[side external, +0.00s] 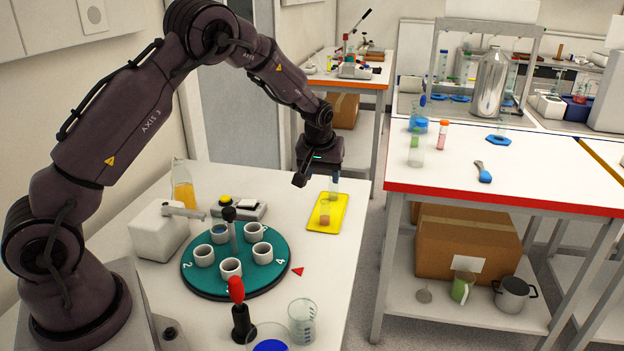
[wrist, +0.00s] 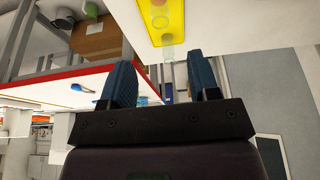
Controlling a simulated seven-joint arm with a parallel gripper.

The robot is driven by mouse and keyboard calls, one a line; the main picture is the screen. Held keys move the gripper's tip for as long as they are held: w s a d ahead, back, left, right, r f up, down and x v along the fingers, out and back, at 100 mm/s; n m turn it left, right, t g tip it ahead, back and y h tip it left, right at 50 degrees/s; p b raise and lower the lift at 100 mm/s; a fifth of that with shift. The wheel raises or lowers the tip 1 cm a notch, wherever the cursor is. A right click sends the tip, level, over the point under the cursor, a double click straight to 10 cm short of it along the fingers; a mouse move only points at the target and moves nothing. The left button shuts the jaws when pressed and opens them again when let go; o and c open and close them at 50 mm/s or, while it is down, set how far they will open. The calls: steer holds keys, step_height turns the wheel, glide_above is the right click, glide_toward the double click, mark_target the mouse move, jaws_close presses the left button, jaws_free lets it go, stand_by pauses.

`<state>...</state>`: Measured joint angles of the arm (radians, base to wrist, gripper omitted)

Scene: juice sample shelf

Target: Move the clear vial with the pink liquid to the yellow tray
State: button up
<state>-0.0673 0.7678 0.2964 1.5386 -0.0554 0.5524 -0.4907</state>
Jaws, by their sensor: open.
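The yellow tray (side external: 342,223) lies flat at the right end of the near white table and shows at the top of the wrist view (wrist: 178,24). A small clear vial with pinkish-orange liquid (side external: 325,214) stands on the tray. Clear glass (side external: 334,186) also shows above and behind it, just under my gripper; I cannot tell whether it is a separate vessel. In the wrist view, clear glass (wrist: 168,52) shows beyond the fingertips. My gripper (wrist: 162,75) is open, its fingers wide apart with nothing held between them. It is above the tray's far end.
A teal round carousel (side external: 234,277) with several white cups stands left of the tray. A flask of orange liquid (side external: 183,185) and a glass beaker (side external: 303,322) are also on this table. A gap separates it from the red-edged table (side external: 530,175), which holds a vial with green liquid (side external: 416,152).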

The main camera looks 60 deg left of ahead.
steer(key=s+d+r+m+t+h, duration=0.1)
steer(key=s+d+r+m, duration=0.1)
steer(key=s+d+r, duration=0.45)
steer(key=s+d+r+m+t+h, duration=0.1)
steer(key=s+d+r, duration=0.25)
steer(key=r, duration=0.55)
steer(key=s+d+r+m, duration=0.2)
steer(key=s+d+m, duration=0.1)
steer(key=s, duration=0.7)
steer(key=s+d+r+m, duration=0.2)
steer(key=s+d+m, duration=0.1)
steer(key=s, duration=0.6)
steer(key=shift+s+d+t+h, duration=0.35)
steer(key=shift+t+h, duration=0.05)
